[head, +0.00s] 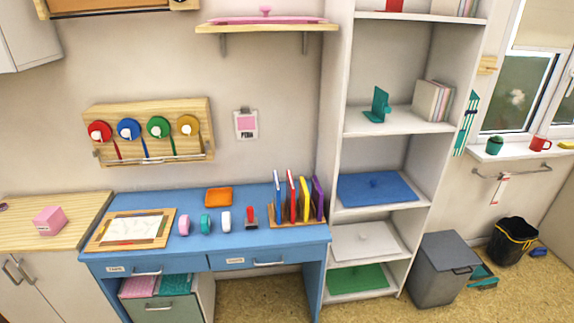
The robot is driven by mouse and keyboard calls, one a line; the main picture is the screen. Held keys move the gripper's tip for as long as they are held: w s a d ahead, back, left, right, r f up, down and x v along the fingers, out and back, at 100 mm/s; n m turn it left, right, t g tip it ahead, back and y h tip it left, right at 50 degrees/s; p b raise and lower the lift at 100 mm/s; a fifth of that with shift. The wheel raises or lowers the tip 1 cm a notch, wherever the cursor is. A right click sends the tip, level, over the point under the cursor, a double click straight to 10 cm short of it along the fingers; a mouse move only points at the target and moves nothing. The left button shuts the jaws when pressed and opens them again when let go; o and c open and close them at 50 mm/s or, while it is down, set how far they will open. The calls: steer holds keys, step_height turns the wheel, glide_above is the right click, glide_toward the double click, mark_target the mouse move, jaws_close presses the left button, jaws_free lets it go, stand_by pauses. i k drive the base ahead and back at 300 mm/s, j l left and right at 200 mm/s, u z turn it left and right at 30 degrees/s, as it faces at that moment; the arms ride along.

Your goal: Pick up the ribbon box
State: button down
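No thing in the head view carries a readable label naming it the ribbon box. A small closed pink box (50,221) sits on the wooden counter (22,241) at the far left, with a small pale mark on its side. A wooden wall rack (150,107) holds several coloured spools in red, blue, green and yellow, with ribbon-like strips hanging from them. My gripper is not in view.
The blue desk (205,249) holds a framed board (133,230), an orange tray (218,197), small rolls, a red-handled stamp (251,213) and upright books. White shelves (384,130) and a grey bin (444,270) stand right. Cork-coloured floor shows in front.

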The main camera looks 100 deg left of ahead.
mark_target(51, 220)
steer(key=u, duration=4.85)
steer(key=i+j+z, duration=0.15)
steer(key=i+z, duration=0.3)
steer(key=i+j+z, duration=0.2)
steer(key=z, duration=0.3)
steer(key=i+j+z, duration=0.45)
steer(key=i+j, duration=0.2)
steer(key=j, duration=0.15)
steer(key=i+j, duration=0.2)
steer(key=j, duration=0.2)
steer(key=i+j+z, duration=0.1)
steer(key=j, duration=0.25)
steer(key=i+j, duration=0.45)
steer(key=j, duration=0.3)
steer(key=i+j+z, duration=0.1)
steer(key=j, duration=0.3)
steer(key=i+j, duration=0.25)
steer(key=j, duration=0.15)
steer(key=i+j, duration=0.2)
steer(key=j, duration=0.2)
steer(key=z, duration=0.05)
